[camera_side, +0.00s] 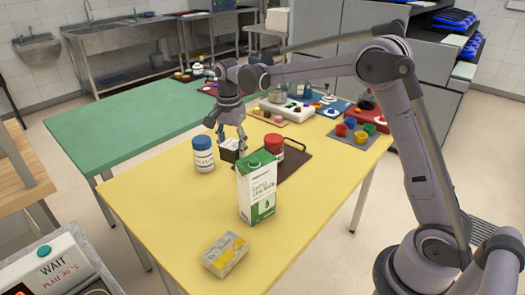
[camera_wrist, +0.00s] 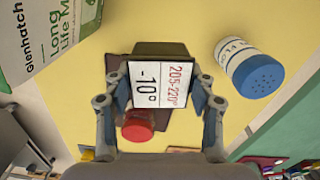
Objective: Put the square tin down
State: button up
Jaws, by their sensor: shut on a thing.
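The square tin (camera_wrist: 160,48) is dark, with a white label reading "-10°" and "205-220°" facing the wrist camera. My gripper (camera_wrist: 161,92) has one finger on each side of it and is shut on it. In the side view my gripper (camera_side: 231,137) points down over the yellow table, and the tin (camera_side: 230,151) shows partly between the fingers. The tin is near the left end of a dark brown mat (camera_side: 293,164). I cannot tell whether its underside touches anything.
A blue-lidded white jar (camera_side: 203,155) stands close left of the tin, a red-lidded jar (camera_side: 272,148) to its right. A milk carton (camera_side: 256,190) stands in front. A yellow packet (camera_side: 226,254) lies nearer. The yellow table's (camera_side: 155,215) front left is clear.

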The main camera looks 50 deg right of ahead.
aim_at(234, 143)
jog(key=r, duration=0.5)
jog(key=shift+d+r, duration=0.25)
jog(key=shift+d, duration=0.15)
jog(key=s+d, duration=0.4)
jog(key=d, duration=0.7)
jog(key=s+d+m, duration=0.1)
jog(key=s+d, duration=0.3)
jog(key=d, duration=0.7)
jog(key=s+d, duration=0.4)
jog(key=d, duration=0.7)
jog(key=s+d+m, duration=0.1)
jog(key=s+d, duration=1)
jog(key=w+a+f, duration=0.1)
jog(key=w+f, duration=0.2)
jog(key=f, duration=0.1)
jog(key=w+a+f, duration=0.1)
jog(key=w+f, duration=0.3)
jog(key=w+a+f, duration=0.1)
jog(key=w+f, duration=0.3)
jog(key=shift+w+a+f, duration=0.1)
jog(key=shift+w, duration=0.15)
jog(key=shift+f, duration=2)
jog(key=shift+f, duration=0.15)
